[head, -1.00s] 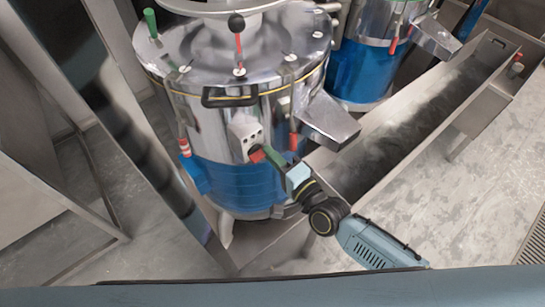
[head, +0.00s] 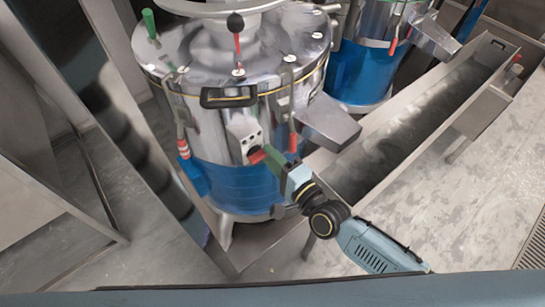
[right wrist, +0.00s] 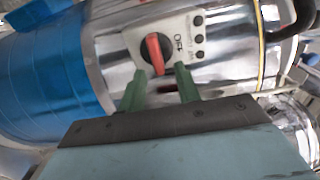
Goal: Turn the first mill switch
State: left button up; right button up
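The first mill (head: 235,120) is a large steel drum with a blue lower band, in the middle of the head view. Its control box (head: 244,136) carries a red rotary switch, which shows clearly in the right wrist view as a red knob (right wrist: 155,53) beside the word OFF. My right gripper (head: 263,156) has its green fingers just in front of the box. In the right wrist view the fingers (right wrist: 160,82) are apart, with the knob ahead of the gap between their tips; contact cannot be told. My left gripper is not in view.
A second blue and steel mill (head: 362,62) stands behind to the right. A steel chute (head: 328,122) juts out above my right arm, over a long steel trough (head: 420,110). A slanted metal beam (head: 110,110) stands at the left. The floor at the right is clear.

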jog(key=v, duration=1.3)
jog(key=shift+s, duration=0.15)
dwell(0.3)
